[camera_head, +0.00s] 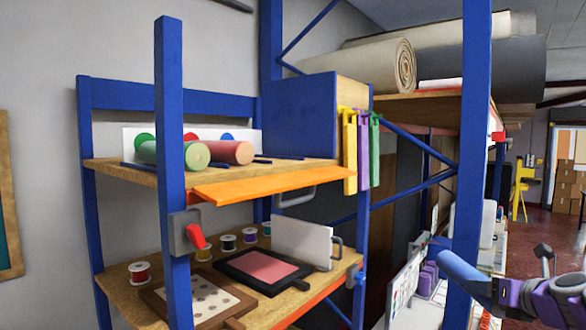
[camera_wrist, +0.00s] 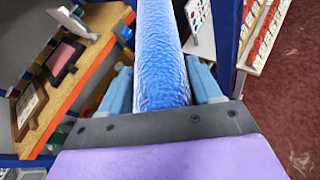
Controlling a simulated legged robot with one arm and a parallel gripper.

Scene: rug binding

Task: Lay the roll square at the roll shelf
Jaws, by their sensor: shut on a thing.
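A blue roll (camera_wrist: 160,45) runs lengthwise away from my gripper (camera_wrist: 163,88) in the wrist view. The gripper's two light-blue fingers are shut on it, one on each side. In the head view the blue roll (camera_head: 458,270) and my purple gripper (camera_head: 506,292) are at the lower right, well to the right of the shelf. The roll shelf (camera_head: 210,178) is the upper wooden board of the blue rack, with an orange front edge. A green roll (camera_head: 185,154) and a salmon-red roll (camera_head: 232,152) lie on it. A white backboard carries green, red and blue dots (camera_head: 227,135).
Blue rack posts (camera_head: 172,120) and (camera_head: 475,150) stand near. The lower shelf (camera_head: 125,285) holds thread spools and framed boards (camera_head: 262,268). Yellow, purple and green strips (camera_head: 350,150) hang at the shelf's right end. Right of the red roll, the shelf has bare room between low dark-blue dividers.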

